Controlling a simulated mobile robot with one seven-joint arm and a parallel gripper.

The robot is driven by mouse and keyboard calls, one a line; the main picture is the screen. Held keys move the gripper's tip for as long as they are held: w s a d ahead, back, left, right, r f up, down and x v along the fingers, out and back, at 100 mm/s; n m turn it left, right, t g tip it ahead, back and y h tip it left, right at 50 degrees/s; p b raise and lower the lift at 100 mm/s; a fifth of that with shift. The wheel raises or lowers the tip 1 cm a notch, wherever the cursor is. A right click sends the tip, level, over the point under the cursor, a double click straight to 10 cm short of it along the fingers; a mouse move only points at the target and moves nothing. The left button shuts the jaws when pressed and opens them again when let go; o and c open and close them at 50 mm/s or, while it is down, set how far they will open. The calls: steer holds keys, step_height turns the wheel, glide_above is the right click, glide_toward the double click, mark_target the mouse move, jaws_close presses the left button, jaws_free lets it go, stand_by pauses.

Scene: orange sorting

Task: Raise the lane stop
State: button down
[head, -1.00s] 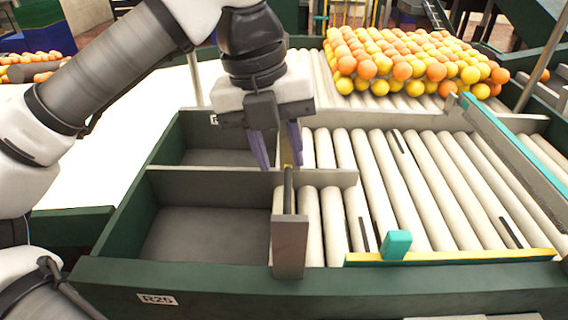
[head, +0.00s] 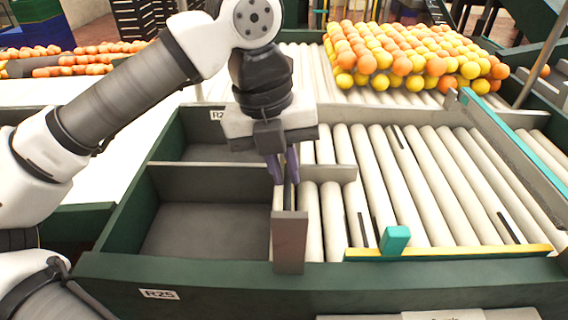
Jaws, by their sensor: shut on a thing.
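A grey-brown upright plate (head: 290,243) stands at the front end of the rollers, beside the front bin. A thin dark handle (head: 289,197) rises behind its top edge. My gripper (head: 285,180) points down, and its purple fingers are shut on the upper part of this handle; the fingers hide the handle's top. A yellow bar (head: 460,252) with a teal block (head: 395,240) lies low across the front of the roller lane. No label shows which of these parts is the lane stop.
Two dark bins, the front one (head: 200,232) and the back one (head: 200,150), lie left of the rollers (head: 400,190), split by a grey divider (head: 210,182). Oranges and yellow fruit (head: 410,58) are piled at the back. A green front rail (head: 230,285) borders the near side.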

steer(key=shift+r, duration=0.1)
step_height(320, 180, up, 8)
steer(key=p, duration=0.3)
steer(key=shift+f, duration=0.25)
steer(key=c, duration=1.5)
jaws_free()
steer(key=shift+r, duration=0.1)
steer(key=a+r+p, duration=0.1)
steer(key=r, duration=0.8)
steer(key=a+r+p, duration=0.1)
steer(key=r, duration=0.3)
steer(key=shift+a+r+p, duration=0.15)
steer(key=shift+a+p, duration=0.15)
steer(key=shift+a, duration=0.05)
